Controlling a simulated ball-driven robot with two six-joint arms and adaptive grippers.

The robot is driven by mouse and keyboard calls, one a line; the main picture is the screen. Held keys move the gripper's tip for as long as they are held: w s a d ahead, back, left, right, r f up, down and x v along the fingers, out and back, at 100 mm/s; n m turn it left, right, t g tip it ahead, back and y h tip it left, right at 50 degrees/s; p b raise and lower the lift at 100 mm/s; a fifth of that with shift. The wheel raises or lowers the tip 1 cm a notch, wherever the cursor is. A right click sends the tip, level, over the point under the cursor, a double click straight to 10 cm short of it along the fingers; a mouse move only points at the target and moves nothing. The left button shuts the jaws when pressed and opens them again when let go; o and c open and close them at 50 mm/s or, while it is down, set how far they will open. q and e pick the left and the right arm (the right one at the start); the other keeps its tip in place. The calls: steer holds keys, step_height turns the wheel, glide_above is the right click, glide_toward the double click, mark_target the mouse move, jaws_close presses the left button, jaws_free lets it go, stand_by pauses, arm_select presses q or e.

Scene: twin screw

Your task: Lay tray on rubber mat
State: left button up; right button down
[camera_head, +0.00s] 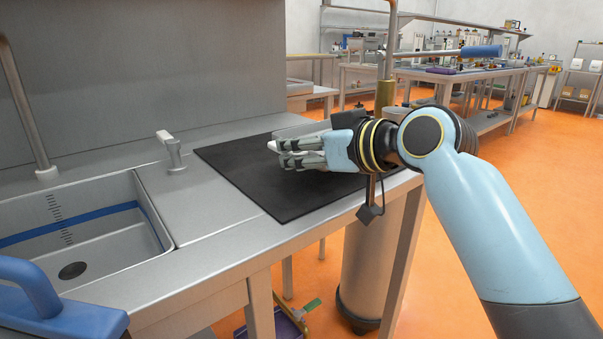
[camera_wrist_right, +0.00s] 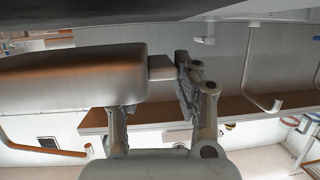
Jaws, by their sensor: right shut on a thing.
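The black rubber mat (camera_head: 240,172) lies flat on the steel counter, right of the sink. My right gripper (camera_head: 277,152) is over the mat's right part, with its fingers pointing left. It is shut on a grey metal tray (camera_wrist_right: 75,78), whose smooth rounded side fills the left of the right wrist view. The rim sits between the fingers (camera_wrist_right: 155,85). In the head view only a grey strip of the tray (camera_head: 300,129) shows behind the hand. The dark mat (camera_wrist_right: 120,12) crosses the top of the wrist view, with a gap from the tray. My left gripper is not in view.
The steel sink (camera_head: 85,235) is at the left, with a small tap (camera_head: 171,152) beside the mat. A blue object with a curved handle (camera_head: 60,305) is at the lower left. A grey wall (camera_head: 150,70) stands behind. A metal cylinder (camera_head: 370,260) stands below the counter's right end.

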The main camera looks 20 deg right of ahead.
mark_target(302, 189)
step_height(302, 189, down, 3)
steer(key=shift+b, duration=0.3)
steer(key=shift+f, duration=0.4)
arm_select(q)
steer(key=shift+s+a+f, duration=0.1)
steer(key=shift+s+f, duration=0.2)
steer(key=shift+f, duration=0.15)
arm_select(e)
steer(key=shift+r, duration=0.1)
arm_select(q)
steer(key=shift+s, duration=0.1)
arm_select(e)
steer(key=c, duration=1)
jaws_free()
